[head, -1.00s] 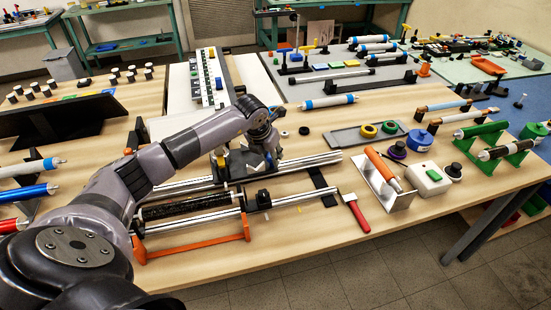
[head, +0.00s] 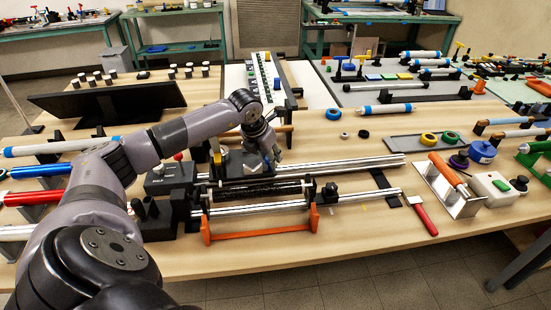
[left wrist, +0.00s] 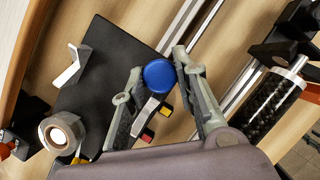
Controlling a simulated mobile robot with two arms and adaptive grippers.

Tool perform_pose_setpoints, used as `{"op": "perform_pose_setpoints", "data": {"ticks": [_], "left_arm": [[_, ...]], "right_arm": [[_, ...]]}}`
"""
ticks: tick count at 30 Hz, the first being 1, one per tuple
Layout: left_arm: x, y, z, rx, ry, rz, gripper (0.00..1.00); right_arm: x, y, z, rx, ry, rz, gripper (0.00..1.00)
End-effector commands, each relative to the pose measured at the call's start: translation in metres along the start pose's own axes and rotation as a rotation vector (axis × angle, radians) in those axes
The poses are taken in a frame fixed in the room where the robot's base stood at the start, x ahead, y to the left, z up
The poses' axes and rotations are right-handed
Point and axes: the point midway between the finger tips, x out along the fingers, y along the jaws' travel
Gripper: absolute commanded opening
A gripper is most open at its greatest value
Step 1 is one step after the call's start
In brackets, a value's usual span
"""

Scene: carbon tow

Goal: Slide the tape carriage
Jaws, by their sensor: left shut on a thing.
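The tape carriage (head: 236,168) is a dark block with a flat black plate, sitting on a long silver rail (head: 345,165). In the left wrist view its black plate (left wrist: 112,62) carries a silver tape roll (left wrist: 62,131) and a round blue knob (left wrist: 160,77). My left gripper (head: 271,157) reaches the carriage from above. In the left wrist view its two fingers (left wrist: 160,70) are closed on either side of the blue knob. In the head view the gripper hides the knob. My right gripper is not in view.
A black tow roller (head: 258,189) and an orange frame (head: 260,232) lie in front of the carriage. The rail is clear right of the carriage. A red-handled tool (head: 425,218) lies beyond its right end.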

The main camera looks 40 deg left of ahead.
Motion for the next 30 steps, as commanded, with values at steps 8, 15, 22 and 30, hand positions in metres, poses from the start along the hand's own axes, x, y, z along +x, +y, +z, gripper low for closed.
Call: {"op": "perform_pose_setpoints", "data": {"ticks": [8,15,22,30], "left_arm": [[-0.0014,0.0047,-0.0035,0.000,0.003,0.004,0.00],[-0.0013,0.0053,-0.0039,0.000,0.005,0.006,0.00],[-0.0012,0.0047,-0.0034,-0.001,0.003,0.005,0.42],[-0.0012,0.0033,-0.0027,0.000,0.001,0.002,0.47]], "right_arm": [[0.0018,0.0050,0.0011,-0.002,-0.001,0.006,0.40],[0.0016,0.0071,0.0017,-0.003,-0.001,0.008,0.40],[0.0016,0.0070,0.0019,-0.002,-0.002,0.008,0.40],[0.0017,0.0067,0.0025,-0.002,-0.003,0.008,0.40]]}}
